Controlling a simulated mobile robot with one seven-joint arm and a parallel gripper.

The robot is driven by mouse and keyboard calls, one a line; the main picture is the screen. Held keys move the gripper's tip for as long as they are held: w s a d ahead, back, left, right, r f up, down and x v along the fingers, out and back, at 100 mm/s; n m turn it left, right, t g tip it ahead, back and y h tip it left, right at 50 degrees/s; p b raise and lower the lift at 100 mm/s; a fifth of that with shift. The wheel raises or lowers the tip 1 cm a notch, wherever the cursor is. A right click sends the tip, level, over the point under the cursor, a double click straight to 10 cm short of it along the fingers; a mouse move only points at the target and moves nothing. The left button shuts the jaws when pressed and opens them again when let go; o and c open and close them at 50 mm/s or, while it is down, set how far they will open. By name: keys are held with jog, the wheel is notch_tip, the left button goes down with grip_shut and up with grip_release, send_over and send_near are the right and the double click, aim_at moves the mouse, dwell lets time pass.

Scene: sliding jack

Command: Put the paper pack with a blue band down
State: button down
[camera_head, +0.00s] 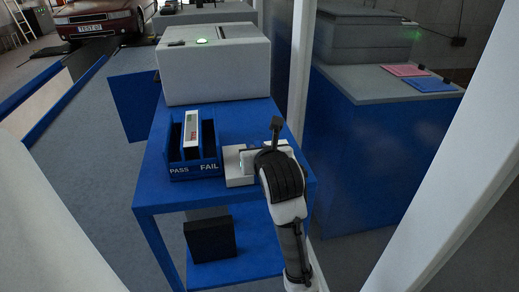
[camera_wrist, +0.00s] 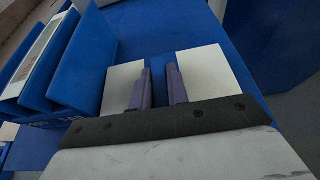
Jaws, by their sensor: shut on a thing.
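The paper pack with a blue band is white with a blue strip across its middle. In the wrist view its white left part (camera_wrist: 121,88) and right part (camera_wrist: 212,70) show on either side of my gripper (camera_wrist: 160,84). The fingers are shut on the pack around its middle, partly hiding the band. In the head view the pack (camera_head: 236,165) is low over the blue table (camera_head: 165,198), right of the PASS/FAIL tray, partly hidden by my gripper (camera_head: 262,158). I cannot tell whether it touches the tabletop.
The blue tray (camera_head: 207,172), marked PASS and FAIL, stands close on the left, with a white printed item (camera_head: 191,135) upright in it. A grey-white machine (camera_head: 213,70) with a green light stands behind. The table's right edge is near my arm. A white post (camera_head: 302,60) rises behind right.

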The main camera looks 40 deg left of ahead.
jog(key=shift+f, duration=0.15)
jog(key=c, duration=1.4)
grip_release()
jog(key=shift+o, duration=0.2)
jog(key=shift+r, duration=0.3)
jog(key=b+v, duration=0.8)
jog(key=v, duration=0.3)
jog(key=shift+s+d, duration=0.3)
